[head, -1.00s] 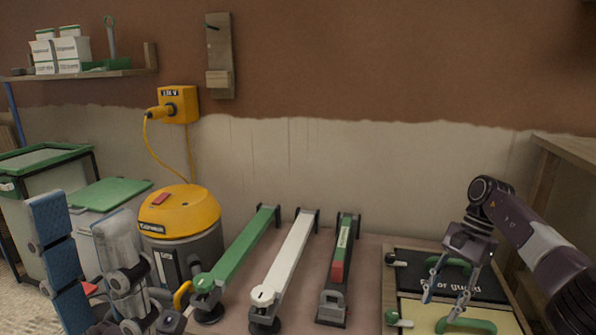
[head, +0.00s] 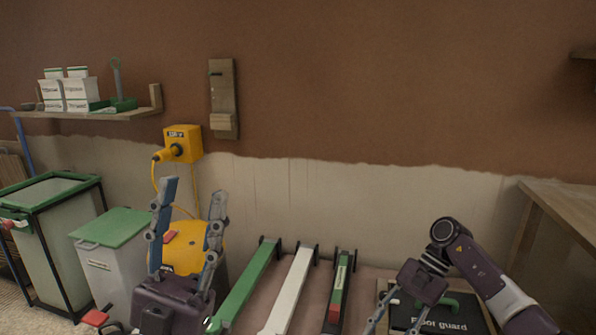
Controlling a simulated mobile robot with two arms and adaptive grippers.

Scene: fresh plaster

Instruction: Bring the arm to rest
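My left gripper (head: 192,190) is in the lower left of the head view, its two fingers pointing up and spread apart. It is open with nothing between the fingers, in front of the yellow vacuum (head: 184,248), which it partly hides. My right arm comes in from the lower right. My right gripper (head: 396,325) points down beside the dark "Floor guard" board (head: 462,309). Its fingers are apart, with their tips at or below the bottom edge of the picture. I see nothing held in it.
Long green (head: 245,288), white (head: 289,290) and dark (head: 340,295) tools lie on the bench in the middle. Lidded bins (head: 110,225) stand at the left. A yellow socket box (head: 183,143) and a wooden shelf (head: 130,113) are on the wall. A wooden ledge (head: 565,200) is at the right.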

